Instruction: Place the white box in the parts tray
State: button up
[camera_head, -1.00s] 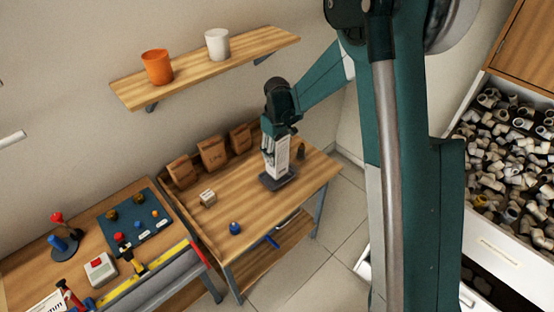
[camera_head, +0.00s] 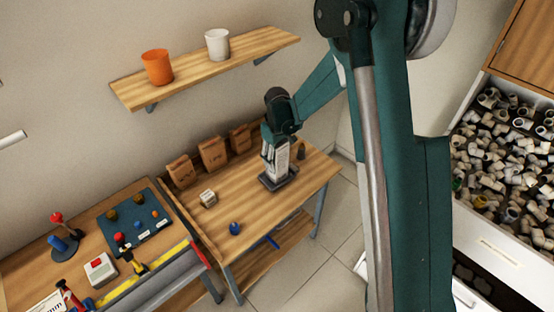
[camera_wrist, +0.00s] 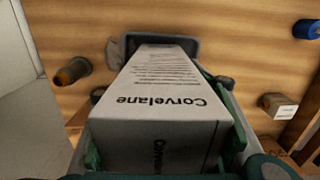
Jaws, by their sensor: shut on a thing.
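The white box (camera_head: 280,158), printed "Corvelane" in the wrist view (camera_wrist: 165,95), is tall and stands close to upright, leaning slightly. My gripper (camera_head: 270,152) is shut on its upper part, with fingers on both sides. The dark grey parts tray (camera_head: 291,181) lies on the wooden bench below the box, and its rim also shows in the wrist view (camera_wrist: 188,44). The box's lower end is over or inside the tray; I cannot tell whether it touches the tray floor.
Several brown bags (camera_head: 212,153) stand along the bench's back. A shelf (camera_head: 190,72) with two cups hangs above.

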jog(key=shift+f, duration=0.1)
jog(key=o, duration=1.2)
jog(key=shift+o, duration=0.2)
notch_tip(320, 180, up, 12)
jog(key=shift+r, duration=0.15)
dwell(0.5)
jog(key=shift+d+r, duration=0.1)
